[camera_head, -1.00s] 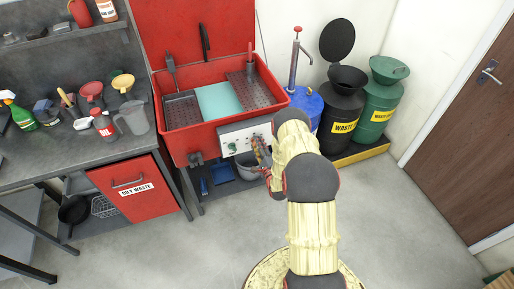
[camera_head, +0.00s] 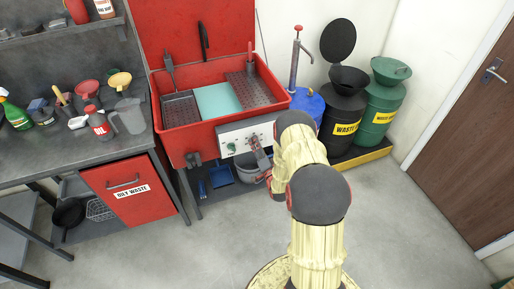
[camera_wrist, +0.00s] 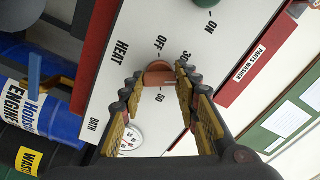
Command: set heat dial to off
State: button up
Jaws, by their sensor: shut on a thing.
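The heat dial (camera_wrist: 159,68) is a reddish-brown knob on the white control panel (camera_wrist: 125,55). The panel reads "HEAT", with "OFF", "30" and "50" around the dial. My gripper (camera_wrist: 160,78) is shut on the dial, one finger on each side. The fingers hide part of the dial and I cannot tell which mark it points to. In the head view, my gripper (camera_head: 262,155) is at the panel (camera_head: 245,132) on the front of the red parts washer (camera_head: 205,137), and the dial is hidden there.
A green knob (camera_head: 231,147) marked "ON" is on the same panel. A round gauge (camera_wrist: 133,135) marked "BATH" is beside the dial. A blue drum (camera_head: 308,105) and black waste can (camera_head: 342,112) stand right of the washer. The floor in front is clear.

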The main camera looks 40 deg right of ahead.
jog(key=shift+f+n+b, duration=0.1)
jog(key=shift+n+b, duration=3.8)
jog(key=shift+n, duration=4.8)
jog(key=o, duration=1.1)
jog(key=shift+o, duration=0.3)
jog(key=v, duration=1.2)
